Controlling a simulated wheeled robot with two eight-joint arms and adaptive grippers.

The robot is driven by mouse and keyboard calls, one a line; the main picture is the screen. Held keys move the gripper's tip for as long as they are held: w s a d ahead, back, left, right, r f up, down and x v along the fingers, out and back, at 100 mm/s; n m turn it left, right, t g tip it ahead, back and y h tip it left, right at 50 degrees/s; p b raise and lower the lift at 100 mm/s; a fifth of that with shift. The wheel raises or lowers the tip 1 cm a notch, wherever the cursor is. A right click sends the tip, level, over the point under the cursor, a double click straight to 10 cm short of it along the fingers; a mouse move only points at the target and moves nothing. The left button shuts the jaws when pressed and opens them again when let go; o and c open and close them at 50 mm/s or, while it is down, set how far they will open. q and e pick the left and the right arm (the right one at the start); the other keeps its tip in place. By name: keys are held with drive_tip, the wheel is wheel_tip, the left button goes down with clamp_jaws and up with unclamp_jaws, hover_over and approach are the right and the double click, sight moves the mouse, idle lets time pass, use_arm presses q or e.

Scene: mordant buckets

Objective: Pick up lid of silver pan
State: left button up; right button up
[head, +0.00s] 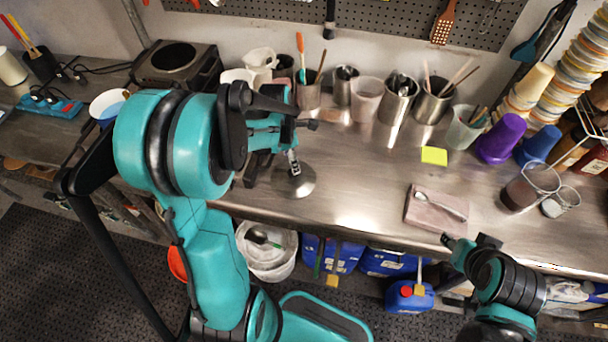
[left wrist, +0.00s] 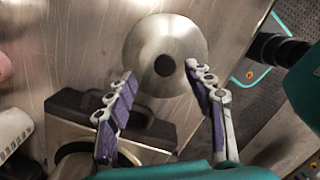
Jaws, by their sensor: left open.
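The silver lid (head: 294,184) lies on the metal bench, a round shiny disc. In the left wrist view the lid (left wrist: 185,40) shows a dark round knob (left wrist: 164,65) at its middle. My left gripper (left wrist: 160,75) is open and empty, its two fingers spread on either side of the near part of the lid, above it. In the head view my left gripper (head: 293,162) is over the lid and partly hides it. My right gripper (head: 468,243) is at the bench's front edge, far right of the lid; its jaw opening is unclear.
A dark handled object (left wrist: 110,103) lies close beside the lid. Metal cups (head: 398,98) and other containers line the back. A yellow note (head: 434,155) and a pink board (head: 435,208) with a spoon lie to the right. Bare bench lies between the lid and the board.

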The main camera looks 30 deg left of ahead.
sight(293, 176)
use_arm(q)
drive_tip(key=f, duration=0.2)
drive_tip(key=f+b, duration=0.1)
drive_tip(key=f, duration=0.1)
drive_tip(key=f+b, duration=0.1)
drive_tip(key=f, duration=0.1)
drive_tip(key=shift+s+d, duration=0.2)
drive_tip(key=shift+s, duration=0.05)
drive_tip(key=shift+f, duration=0.25)
clamp_jaws()
